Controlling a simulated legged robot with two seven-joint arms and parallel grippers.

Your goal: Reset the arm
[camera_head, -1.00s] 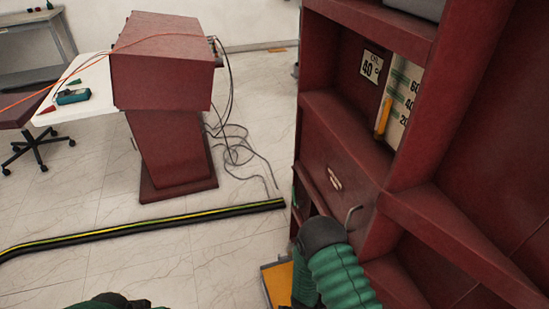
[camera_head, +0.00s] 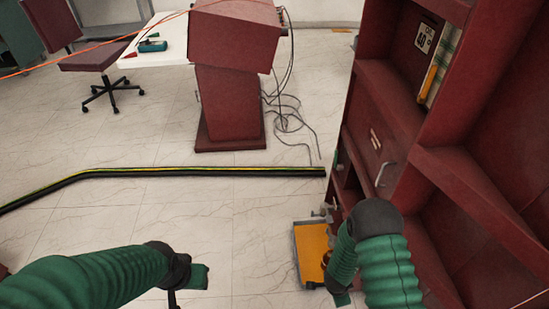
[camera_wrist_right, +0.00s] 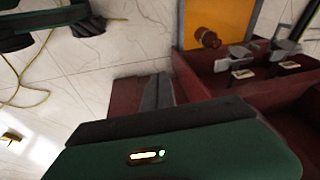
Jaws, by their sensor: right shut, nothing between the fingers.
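My right arm (camera_head: 385,262) has green sleeves and bends at a dark joint beside the red cabinet. In the right wrist view, the grey fingers of my right gripper (camera_wrist_right: 158,91) are together with nothing between them, above its dark green housing. In the head view this gripper is mostly hidden at the lower edge. My left arm (camera_head: 95,280) reaches in from the lower left over open floor. Its gripper end (camera_head: 190,277) is small and partly cut off, so its jaws cannot be made out.
The red cabinet (camera_head: 400,115) stands close on the right, with a handle and shelf edges near my right arm. A yellow-orange panel (camera_head: 312,250) is low beside it. A black-yellow cable cover (camera_head: 200,172) crosses the floor.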

